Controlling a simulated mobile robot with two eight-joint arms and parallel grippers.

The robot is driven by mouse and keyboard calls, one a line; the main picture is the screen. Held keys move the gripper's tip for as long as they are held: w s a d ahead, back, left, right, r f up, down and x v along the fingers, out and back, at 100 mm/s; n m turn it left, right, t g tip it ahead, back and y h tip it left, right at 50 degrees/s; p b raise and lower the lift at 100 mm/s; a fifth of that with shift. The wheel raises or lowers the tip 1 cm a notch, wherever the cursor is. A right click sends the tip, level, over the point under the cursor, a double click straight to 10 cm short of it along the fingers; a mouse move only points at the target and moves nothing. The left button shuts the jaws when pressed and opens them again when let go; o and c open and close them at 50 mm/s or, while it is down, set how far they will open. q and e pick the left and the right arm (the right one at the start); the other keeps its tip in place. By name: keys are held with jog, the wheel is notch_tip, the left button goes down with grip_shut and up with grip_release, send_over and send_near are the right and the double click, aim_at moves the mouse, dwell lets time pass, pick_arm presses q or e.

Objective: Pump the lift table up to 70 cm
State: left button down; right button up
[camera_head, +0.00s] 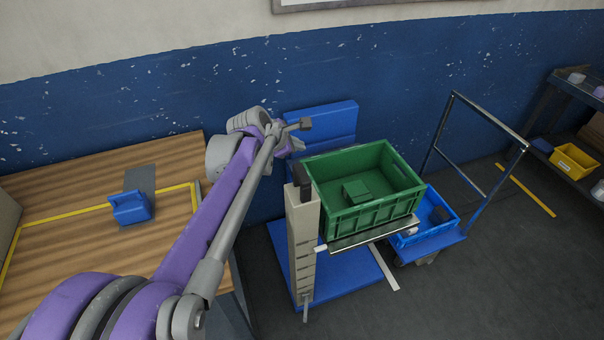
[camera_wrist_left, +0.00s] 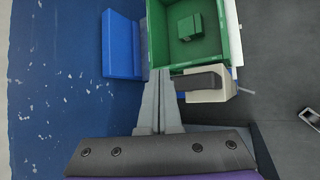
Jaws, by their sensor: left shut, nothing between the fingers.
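The lift table has a beige column (camera_head: 302,240) with dark marks up its side, a platform (camera_head: 375,234) and a blue base (camera_head: 345,280). A green crate (camera_head: 335,215) with a small green box inside sits on the platform. A dark grip (camera_head: 302,183) stands at the column's top; it also shows in the left wrist view (camera_wrist_left: 199,81). A small lever (camera_head: 305,308) is at the column's foot. My left gripper (camera_head: 301,134) is shut and empty, above and behind the column's top. In the wrist view its fingers (camera_wrist_left: 162,78) point toward the crate, beside the grip, apparently apart from it.
Blue boxes (camera_head: 322,118) are stacked by the wall behind the crate. A cart with a metal frame (camera_head: 474,195) carries a blue bin (camera_head: 425,240) at right. A wooden table (camera_head: 70,250) with a blue item (camera_head: 130,208) is at left. A shelf with a yellow bin (camera_head: 574,161) stands far right.

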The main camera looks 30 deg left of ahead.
pick_arm(q)
jog(key=b, duration=0.2)
send_over(298, 177)
jog(key=f, duration=0.5)
jog(key=shift+w+a+f, duration=0.2)
jog(key=shift+w+f, duration=0.1)
jog(key=shift+w, duration=0.05)
jog(key=shift+f+b, duration=0.45)
jog(key=shift+f, duration=0.05)
pick_arm(e)
jog(key=f, duration=0.1)
jog(key=s+f, duration=0.1)
jog(key=f, duration=0.1)
jog(key=s+f, duration=0.1)
jog(key=f, duration=0.1)
jog(key=shift+s, duration=0.2)
pick_arm(q)
jog(key=shift+w, duration=0.1)
jog(key=shift+f, duration=0.1)
jog(key=shift+f, duration=0.3)
pick_arm(e)
jog(key=shift+s+f+g, duration=0.15)
jog(key=shift+f+g, duration=0.1)
jog(key=shift+g, duration=0.05)
